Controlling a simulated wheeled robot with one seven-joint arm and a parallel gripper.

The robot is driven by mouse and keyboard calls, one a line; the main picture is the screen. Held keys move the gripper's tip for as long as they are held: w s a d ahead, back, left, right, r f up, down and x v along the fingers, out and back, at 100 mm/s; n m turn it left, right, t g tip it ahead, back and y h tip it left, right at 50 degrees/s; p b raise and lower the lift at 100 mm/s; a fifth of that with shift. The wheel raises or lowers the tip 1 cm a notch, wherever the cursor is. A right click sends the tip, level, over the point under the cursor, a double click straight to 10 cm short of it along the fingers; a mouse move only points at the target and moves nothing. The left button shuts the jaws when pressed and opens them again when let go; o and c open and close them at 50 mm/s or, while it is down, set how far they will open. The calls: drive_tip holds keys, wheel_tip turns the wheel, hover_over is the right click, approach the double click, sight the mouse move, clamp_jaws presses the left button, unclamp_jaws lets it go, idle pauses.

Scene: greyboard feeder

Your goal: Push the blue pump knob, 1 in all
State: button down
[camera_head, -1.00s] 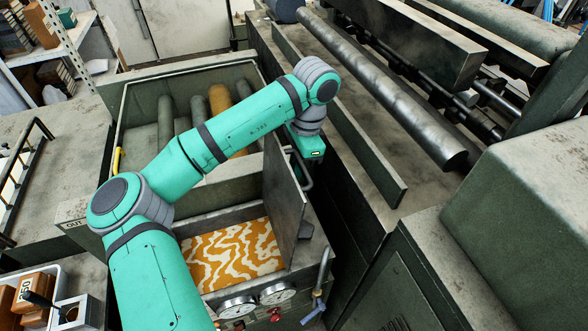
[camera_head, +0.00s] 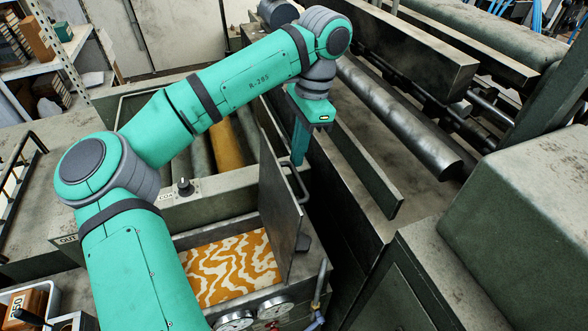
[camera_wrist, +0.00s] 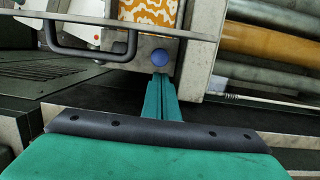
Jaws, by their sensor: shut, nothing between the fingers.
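The blue pump knob (camera_wrist: 160,59) is a small round blue button on a grey panel in the wrist view. I cannot make it out in the head view, where the raised metal lid and my arm cover that area. My gripper (camera_wrist: 160,80) is shut and empty, its long green fingers pointing at the panel. Its tips appear just below the knob in the wrist view, and I cannot tell whether they touch it. In the head view my gripper (camera_head: 298,161) points down just behind the lid's upper edge.
The upright metal lid (camera_head: 280,205) with a bar handle (camera_wrist: 90,48) stands close beside my fingers. Orange-patterned sheet (camera_head: 232,268) lies in the tray before it. Rollers (camera_head: 400,120) and a long metal guide plate (camera_head: 355,165) lie to the right. A dark selector knob (camera_head: 184,187) is at left.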

drive_tip(key=shift+w+d+r, duration=0.1)
drive_tip(key=shift+d+r, duration=0.05)
drive_tip(key=shift+r, duration=0.6)
drive_tip(key=shift+d+r, duration=0.1)
drive_tip(key=shift+r, duration=0.6)
drive_tip(key=shift+f, duration=0.1)
idle(0.7)
